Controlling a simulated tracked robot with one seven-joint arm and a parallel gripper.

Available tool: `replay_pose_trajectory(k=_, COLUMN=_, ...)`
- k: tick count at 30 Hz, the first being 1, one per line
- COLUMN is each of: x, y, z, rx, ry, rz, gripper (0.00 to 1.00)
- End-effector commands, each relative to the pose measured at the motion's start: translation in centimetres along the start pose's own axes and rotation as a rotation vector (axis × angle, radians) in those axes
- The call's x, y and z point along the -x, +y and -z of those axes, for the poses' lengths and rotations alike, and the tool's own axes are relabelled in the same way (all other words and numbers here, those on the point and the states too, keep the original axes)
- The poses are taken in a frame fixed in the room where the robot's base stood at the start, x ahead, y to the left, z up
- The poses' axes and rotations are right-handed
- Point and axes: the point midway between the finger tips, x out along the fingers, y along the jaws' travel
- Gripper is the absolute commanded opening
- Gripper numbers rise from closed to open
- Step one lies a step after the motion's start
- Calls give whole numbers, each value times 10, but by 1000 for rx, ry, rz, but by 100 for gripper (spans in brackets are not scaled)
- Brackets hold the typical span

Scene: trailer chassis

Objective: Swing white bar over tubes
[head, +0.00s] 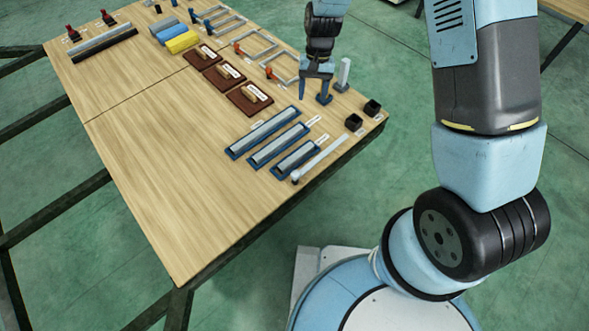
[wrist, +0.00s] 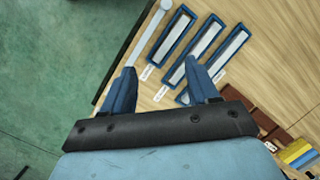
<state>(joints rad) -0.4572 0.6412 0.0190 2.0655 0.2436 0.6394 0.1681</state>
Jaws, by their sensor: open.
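The white bar (head: 322,158) lies along the table's near right edge, beside the tubes and not across them. Its round pivot end (head: 296,177) is nearest me. Three grey tubes (head: 279,145) lie side by side in blue trays, to the left of the bar; they also show in the wrist view (wrist: 206,40). My gripper (head: 312,96) is open and empty, beyond the far end of the bar. In the wrist view my gripper (wrist: 159,66) has its fingers apart, and the bar's free end (wrist: 133,60) shows near the left fingertip.
Two black holders (head: 363,114) stand near the right edge, and a grey upright piece (head: 343,74) stands beside my gripper. Brown boards (head: 225,74), yellow and blue blocks (head: 182,41) and several framed handles lie farther back. The table's left front part is clear.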

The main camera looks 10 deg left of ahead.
Motion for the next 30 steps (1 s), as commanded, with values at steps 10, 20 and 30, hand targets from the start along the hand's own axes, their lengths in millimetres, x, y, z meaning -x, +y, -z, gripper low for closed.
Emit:
replay_pose_trajectory(k=10, x=-129, y=-30, z=-4, rx=-11, ry=-124, rz=-54, gripper=59)
replay_pose_trajectory(k=20, x=-175, y=-35, z=-10, rx=-18, ry=-161, rz=-74, gripper=59)
replay_pose_trajectory(k=30, x=-221, y=-32, z=-18, rx=-18, ry=-162, rz=-75, gripper=59)
